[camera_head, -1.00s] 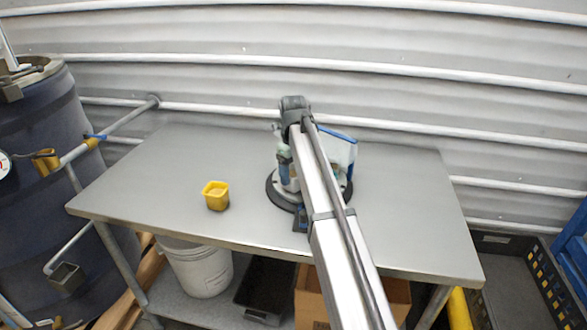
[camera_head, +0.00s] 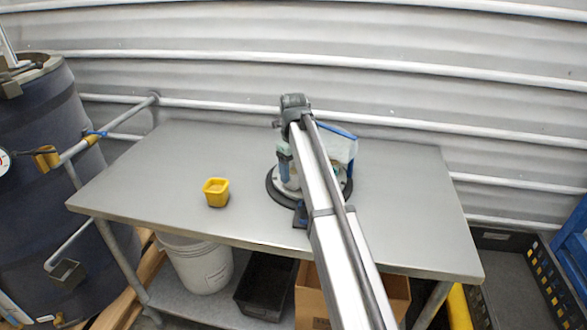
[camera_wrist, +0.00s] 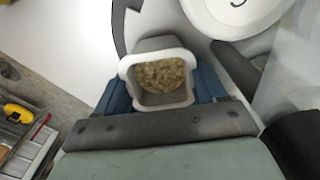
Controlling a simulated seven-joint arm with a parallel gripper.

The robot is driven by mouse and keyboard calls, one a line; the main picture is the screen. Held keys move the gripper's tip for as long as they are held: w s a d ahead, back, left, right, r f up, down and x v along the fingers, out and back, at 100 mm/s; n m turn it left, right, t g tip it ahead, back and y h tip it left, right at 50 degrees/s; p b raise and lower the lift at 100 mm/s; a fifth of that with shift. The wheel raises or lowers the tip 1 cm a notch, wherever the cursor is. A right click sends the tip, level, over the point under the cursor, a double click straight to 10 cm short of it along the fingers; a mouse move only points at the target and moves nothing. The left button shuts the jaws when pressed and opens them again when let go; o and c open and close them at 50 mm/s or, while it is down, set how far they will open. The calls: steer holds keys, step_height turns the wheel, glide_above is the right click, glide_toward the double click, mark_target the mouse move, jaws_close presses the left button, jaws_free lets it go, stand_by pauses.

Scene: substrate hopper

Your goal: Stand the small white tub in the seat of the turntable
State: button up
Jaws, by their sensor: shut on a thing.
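The small white tub (camera_wrist: 187,95) shows in the wrist view with tan granules inside. My gripper (camera_wrist: 160,85) is shut on it, with a blue finger on each side. In the head view, my gripper is over or at the turntable (camera_head: 277,197), a round plate with a dark rim on the table. My arm covers much of the turntable and hides the tub there. The turntable's seat cannot be made out, and I cannot tell whether the tub touches anything below it.
A yellow tub (camera_head: 216,193) stands left of the turntable on the grey metal table (camera_head: 150,185). A round white thing (camera_wrist: 235,14) lies close beyond the held tub in the wrist view.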

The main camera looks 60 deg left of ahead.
steer(key=shift+f, duration=0.1)
steer(key=o, duration=1)
steer(key=shift+w, duration=0.1)
step_height(320, 180, up, 8)
steer(key=shift+f, duration=0.2)
stand_by(0.5)
stand_by(0.4)
